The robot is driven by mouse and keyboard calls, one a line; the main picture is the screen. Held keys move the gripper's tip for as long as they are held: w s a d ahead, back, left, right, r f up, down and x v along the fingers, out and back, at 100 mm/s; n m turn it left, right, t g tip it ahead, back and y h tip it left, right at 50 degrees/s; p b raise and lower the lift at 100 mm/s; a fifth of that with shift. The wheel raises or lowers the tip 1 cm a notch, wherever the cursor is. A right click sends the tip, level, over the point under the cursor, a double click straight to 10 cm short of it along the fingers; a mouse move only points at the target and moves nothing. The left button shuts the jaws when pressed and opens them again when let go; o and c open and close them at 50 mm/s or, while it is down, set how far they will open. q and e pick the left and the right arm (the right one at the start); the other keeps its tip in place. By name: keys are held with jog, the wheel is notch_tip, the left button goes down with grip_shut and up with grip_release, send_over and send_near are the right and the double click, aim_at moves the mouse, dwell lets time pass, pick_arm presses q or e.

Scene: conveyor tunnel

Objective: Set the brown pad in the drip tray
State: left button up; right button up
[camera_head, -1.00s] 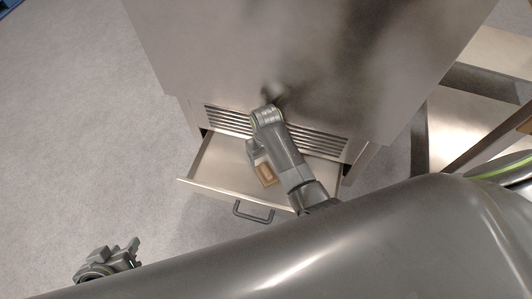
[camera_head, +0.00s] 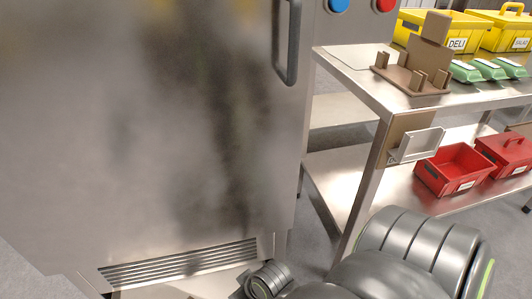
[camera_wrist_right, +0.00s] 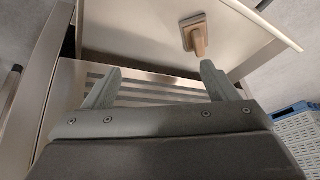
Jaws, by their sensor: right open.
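The brown pad (camera_wrist_right: 194,36), a small flat block with a light wooden grip, appears to lie on the floor of the pulled-out drip tray (camera_wrist_right: 125,30) in the right wrist view. It is near the tray's pale edge. My right gripper (camera_wrist_right: 161,70) is open and empty, its fingers spread wide, with the pad beyond and apart from the fingertips. In the head view only a strip of the tray (camera_head: 185,288) shows at the bottom, with my right arm beside it. The pad is out of that view. My left gripper is not in view.
A tall steel machine (camera_head: 140,130) with a vent grille (camera_head: 180,263) stands above the tray. To its right is a steel rack (camera_head: 345,75) with a brown stand (camera_head: 412,75), yellow bins (camera_head: 455,30) and red bins (camera_head: 455,170). A blue-and-grey crate (camera_wrist_right: 298,130) shows in the wrist view.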

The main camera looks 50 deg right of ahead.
jog(key=s+d+r+t, duration=0.1)
jog(key=s+r+t, duration=0.1)
jog(key=s+r, duration=0.4)
notch_tip(320, 180, up, 2)
jog(key=shift+s+d+r, duration=0.1)
jog(key=shift+s+d, duration=0.15)
